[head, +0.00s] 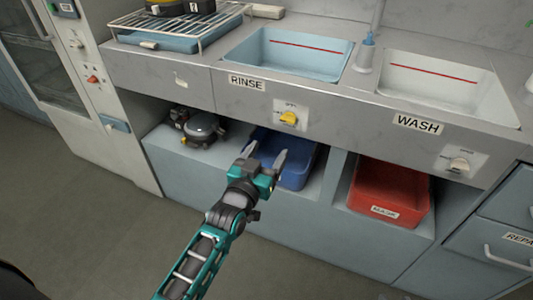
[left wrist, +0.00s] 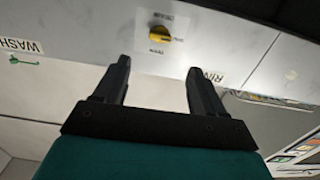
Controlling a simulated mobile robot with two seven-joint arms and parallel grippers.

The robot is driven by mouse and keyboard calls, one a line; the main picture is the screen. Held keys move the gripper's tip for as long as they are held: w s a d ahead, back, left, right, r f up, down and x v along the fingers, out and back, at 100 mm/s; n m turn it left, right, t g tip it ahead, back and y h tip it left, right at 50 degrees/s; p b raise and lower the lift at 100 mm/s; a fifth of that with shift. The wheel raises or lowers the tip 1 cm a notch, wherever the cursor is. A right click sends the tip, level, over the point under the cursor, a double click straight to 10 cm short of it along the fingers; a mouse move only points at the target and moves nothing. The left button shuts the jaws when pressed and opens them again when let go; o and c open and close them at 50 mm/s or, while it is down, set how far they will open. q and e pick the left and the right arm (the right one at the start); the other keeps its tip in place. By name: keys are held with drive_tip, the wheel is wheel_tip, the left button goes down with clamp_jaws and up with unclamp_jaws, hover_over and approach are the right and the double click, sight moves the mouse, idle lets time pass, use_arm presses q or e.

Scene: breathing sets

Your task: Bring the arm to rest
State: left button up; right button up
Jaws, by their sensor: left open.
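My left arm reaches up from the bottom of the head view. Its gripper (head: 266,155) is open and empty, in front of the shelf below the rinse sink. In the left wrist view the two dark fingers (left wrist: 155,85) stand apart with nothing between them. A yellow knob (head: 289,118) on the sink front is just above the gripper in the head view. The same yellow knob (left wrist: 159,34) shows beyond the fingertips in the left wrist view. The gripper appears apart from the knob. My right gripper is in neither view.
A blue bin (head: 297,170) is on the shelf behind the gripper. A red bin (head: 390,192) stands to its right, and a dark metal device (head: 203,128) to its left. Above are the rinse sink (head: 290,55) and wash sink (head: 445,88). The floor (head: 110,235) at left is clear.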

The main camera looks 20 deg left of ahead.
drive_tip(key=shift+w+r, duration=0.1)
use_arm(q)
drive_tip(key=s+f+m+g+p, duration=0.1)
drive_tip(key=s+f+g+p, duration=0.1)
drive_tip(key=s, duration=0.8)
drive_tip(key=s+d+f+m+g+h+p, duration=0.1)
drive_tip(key=s+f+g+p, duration=0.2)
drive_tip(key=s, duration=0.7)
wheel_tip(320, 180, down, 3)
drive_tip(key=shift+s+r+g, duration=0.1)
drive_tip(key=shift+s+g, duration=0.05)
drive_tip(key=shift+g, duration=0.95)
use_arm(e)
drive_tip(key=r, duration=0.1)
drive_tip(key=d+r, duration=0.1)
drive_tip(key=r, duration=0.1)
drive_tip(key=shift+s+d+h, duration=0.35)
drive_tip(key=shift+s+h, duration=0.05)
